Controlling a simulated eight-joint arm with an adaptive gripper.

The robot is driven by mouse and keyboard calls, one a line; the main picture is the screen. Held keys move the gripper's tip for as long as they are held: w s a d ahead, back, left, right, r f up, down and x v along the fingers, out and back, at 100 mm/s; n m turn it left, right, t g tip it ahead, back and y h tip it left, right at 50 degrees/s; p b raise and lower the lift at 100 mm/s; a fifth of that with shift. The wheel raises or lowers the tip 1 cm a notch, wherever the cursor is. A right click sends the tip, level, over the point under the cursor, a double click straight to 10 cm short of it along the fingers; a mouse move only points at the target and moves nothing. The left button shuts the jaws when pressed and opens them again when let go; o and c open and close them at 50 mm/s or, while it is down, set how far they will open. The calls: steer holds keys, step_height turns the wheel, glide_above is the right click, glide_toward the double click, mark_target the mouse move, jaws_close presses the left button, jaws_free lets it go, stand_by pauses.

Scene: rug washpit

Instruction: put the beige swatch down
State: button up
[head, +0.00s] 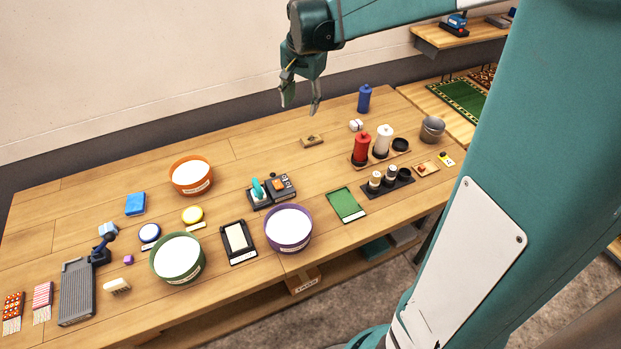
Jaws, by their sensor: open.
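A beige swatch (239,237) lies flat in a black-framed tray (243,260) near the front edge of the table, between the green bowl and the purple bowl. My gripper (300,105) is open and empty. It hangs with its fingers pointing down over the back of the table, well apart from the swatch. A small wooden block with a dark mark (312,140) lies on the table below the gripper.
Green (186,278), purple (309,239) and orange (207,188) bowls with white contents stand near the tray. Red (362,149) and white bottles (384,140) stand further right. The back left of the table is clear.

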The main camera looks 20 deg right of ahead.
steer(key=s+a+r+n+t, duration=0.1)
steer(key=s+a+r+n, duration=0.15)
steer(key=s, duration=0.55)
steer(key=s+a+r+n+t, duration=0.1)
steer(key=s+a+r+n, duration=0.2)
steer(key=s, duration=0.5)
steer(key=s+a+f+n+t, duration=0.1)
steer(key=s+a+f+n, duration=0.1)
steer(key=s, duration=0.5)
steer(key=s+a+f+n+t, duration=0.1)
steer(key=s+a+f+n, duration=0.1)
steer(key=s, duration=0.5)
steer(key=shift+s+a+f+n+t, duration=0.2)
steer(key=shift+s+a+n+t, duration=0.15)
steer(key=shift+a+n, duration=0.5)
